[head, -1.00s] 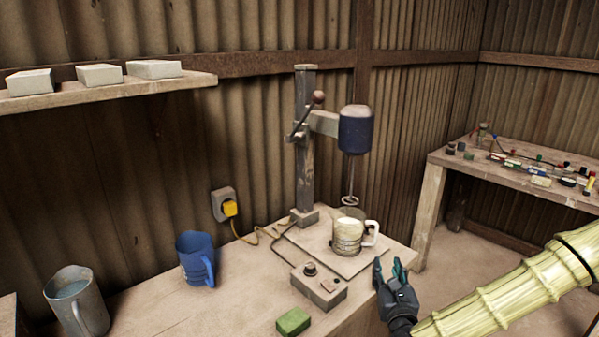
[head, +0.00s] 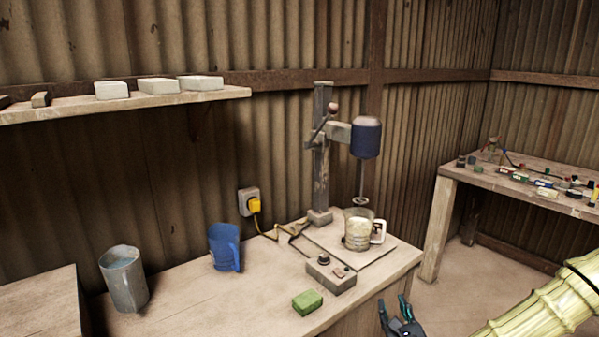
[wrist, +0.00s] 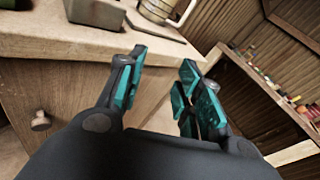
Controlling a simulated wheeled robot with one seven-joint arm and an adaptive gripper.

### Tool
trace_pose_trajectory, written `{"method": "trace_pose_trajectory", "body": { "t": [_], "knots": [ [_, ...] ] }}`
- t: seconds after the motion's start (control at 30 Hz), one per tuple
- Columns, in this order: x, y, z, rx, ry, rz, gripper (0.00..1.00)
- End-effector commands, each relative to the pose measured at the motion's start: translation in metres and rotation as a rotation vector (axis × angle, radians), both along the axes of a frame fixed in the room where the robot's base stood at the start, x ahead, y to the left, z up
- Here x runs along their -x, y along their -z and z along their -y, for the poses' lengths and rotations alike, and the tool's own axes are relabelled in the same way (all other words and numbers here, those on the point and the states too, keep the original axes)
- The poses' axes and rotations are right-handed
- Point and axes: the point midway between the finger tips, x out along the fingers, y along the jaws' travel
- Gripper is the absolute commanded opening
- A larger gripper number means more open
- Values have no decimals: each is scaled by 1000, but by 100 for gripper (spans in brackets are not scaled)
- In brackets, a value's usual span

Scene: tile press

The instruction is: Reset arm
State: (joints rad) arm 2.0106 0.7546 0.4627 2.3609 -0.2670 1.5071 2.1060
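My gripper (head: 396,318) is low at the right of the head view, in front of and below the bench's front right edge. In the wrist view my gripper (wrist: 158,92) has its two teal-padded fingers apart, with nothing between them. The yellow, ribbed sleeve of my arm (head: 545,305) runs off to the lower right. The bench (head: 210,292) and its cabinet front with a round knob (wrist: 40,121) lie beyond the fingers. My gripper touches nothing that I can see.
The mixer press (head: 365,138) stands over a handled glass jug (head: 356,232). A control box (head: 331,277), green sponge (head: 307,302), blue jug (head: 224,247) and metal pitcher (head: 124,279) are on the bench. A side table (head: 455,172) holds small items. Floor between is clear.

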Motion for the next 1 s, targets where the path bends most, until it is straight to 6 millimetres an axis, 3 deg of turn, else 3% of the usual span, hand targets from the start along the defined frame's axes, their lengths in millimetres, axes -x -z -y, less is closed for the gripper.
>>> {"method": "trace_pose_trajectory", "body": {
  "t": [0.17,0.37,0.67,1.0],
  "knots": [
    [15,34,-18,164,-86,-91,35],
    [48,93,-44,462,-264,-235,35],
    [131,192,-70,1002,-688,-430,35],
    [243,273,-63,1523,-1286,-502,35]
  ]
}}
